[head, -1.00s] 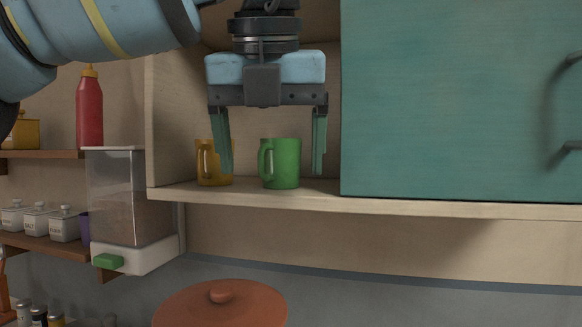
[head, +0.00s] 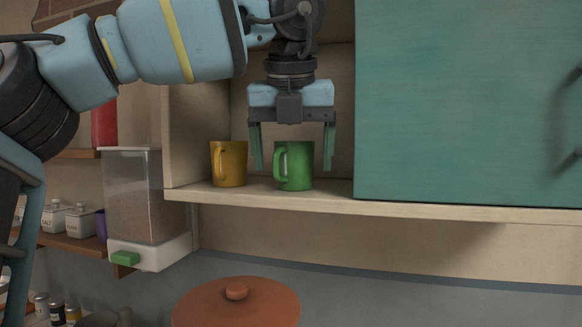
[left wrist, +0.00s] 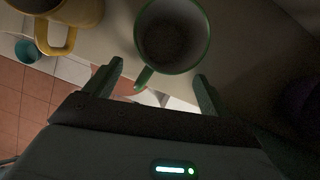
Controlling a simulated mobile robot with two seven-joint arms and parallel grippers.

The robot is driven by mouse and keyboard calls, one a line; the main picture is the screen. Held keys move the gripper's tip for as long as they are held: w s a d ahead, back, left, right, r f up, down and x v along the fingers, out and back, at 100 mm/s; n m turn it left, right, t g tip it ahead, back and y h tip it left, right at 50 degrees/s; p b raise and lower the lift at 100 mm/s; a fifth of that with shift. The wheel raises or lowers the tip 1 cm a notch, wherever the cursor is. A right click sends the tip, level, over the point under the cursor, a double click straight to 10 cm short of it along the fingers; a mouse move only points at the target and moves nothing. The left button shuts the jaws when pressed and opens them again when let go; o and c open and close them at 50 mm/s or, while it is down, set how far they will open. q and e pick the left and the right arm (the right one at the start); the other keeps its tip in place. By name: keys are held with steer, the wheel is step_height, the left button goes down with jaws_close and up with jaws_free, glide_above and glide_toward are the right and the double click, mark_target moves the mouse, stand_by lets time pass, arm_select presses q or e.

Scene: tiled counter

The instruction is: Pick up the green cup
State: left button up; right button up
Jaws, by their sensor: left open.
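The green cup (head: 296,166) stands upright on the cabinet shelf, its handle toward the left front in the head view. In the left wrist view the green cup (left wrist: 171,37) shows from above, with its handle pointing down between the fingers. My left gripper (head: 293,165) is open and points down, its fingers on either side of the cup in the head view. In the left wrist view my left gripper (left wrist: 158,83) has its fingertips short of the cup's body, with the handle nearest. Nothing is between the fingers except the handle's end. My right gripper is not in view.
A yellow mug (head: 229,165) stands just left of the green cup on the shelf (head: 260,194). A teal cabinet door (head: 460,100) closes off the right side. A clear dispenser (head: 146,205) hangs at the left, and an orange lid (head: 237,303) lies below.

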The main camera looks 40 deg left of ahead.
mark_target(294, 168)
arm_select(q)
steer(key=shift+w+a+r+p, duration=0.1)
steer(key=shift+w+a+p, duration=0.2)
steer(key=shift+w+a, duration=0.75)
steer(key=shift+x, duration=1.05)
steer(key=shift+f, duration=0.5)
steer(key=shift+w, duration=0.15)
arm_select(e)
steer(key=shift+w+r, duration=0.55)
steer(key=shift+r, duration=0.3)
arm_select(q)
steer(key=c, duration=1.1)
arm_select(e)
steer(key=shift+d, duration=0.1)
